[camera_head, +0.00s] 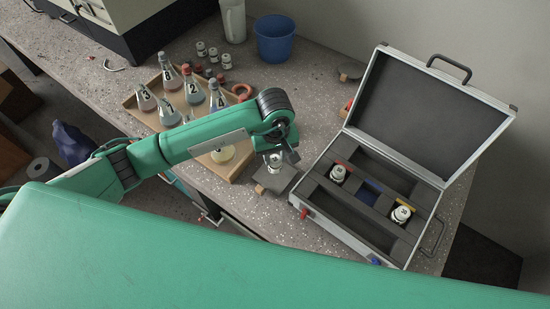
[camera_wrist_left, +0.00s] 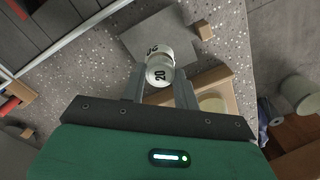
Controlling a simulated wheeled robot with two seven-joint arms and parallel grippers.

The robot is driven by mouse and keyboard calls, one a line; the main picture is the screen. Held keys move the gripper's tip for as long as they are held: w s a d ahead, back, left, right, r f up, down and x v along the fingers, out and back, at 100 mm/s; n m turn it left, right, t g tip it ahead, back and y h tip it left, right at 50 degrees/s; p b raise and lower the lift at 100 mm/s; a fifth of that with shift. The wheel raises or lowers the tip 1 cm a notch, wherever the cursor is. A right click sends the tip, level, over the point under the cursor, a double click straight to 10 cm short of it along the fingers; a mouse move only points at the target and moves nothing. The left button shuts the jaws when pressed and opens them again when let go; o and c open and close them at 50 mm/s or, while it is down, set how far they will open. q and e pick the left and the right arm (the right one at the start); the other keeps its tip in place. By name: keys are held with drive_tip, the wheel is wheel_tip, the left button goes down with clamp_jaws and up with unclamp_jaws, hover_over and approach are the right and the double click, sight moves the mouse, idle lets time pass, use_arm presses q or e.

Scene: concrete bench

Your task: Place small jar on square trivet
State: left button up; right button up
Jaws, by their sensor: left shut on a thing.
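My left gripper (camera_head: 277,153) is shut on a small white jar (camera_head: 274,163) with a grey lid. The trivet also shows behind the jar in the wrist view (camera_wrist_left: 183,38). I cannot tell whether the jar touches it. My right gripper is not in view.
An open case (camera_head: 332,221) right of the trivet holds two similar jars (camera_head: 338,173) (camera_head: 401,214) in its foam. A wooden tray (camera_head: 233,172) with numbered flasks lies to the left. A small wooden block (camera_head: 260,190) is at the trivet's edge. A blue bucket (camera_head: 275,40) stands behind.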

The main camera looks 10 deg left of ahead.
use_arm(q)
wheel_tip(320, 180, down, 3)
drive_tip(key=shift+r, duration=0.2)
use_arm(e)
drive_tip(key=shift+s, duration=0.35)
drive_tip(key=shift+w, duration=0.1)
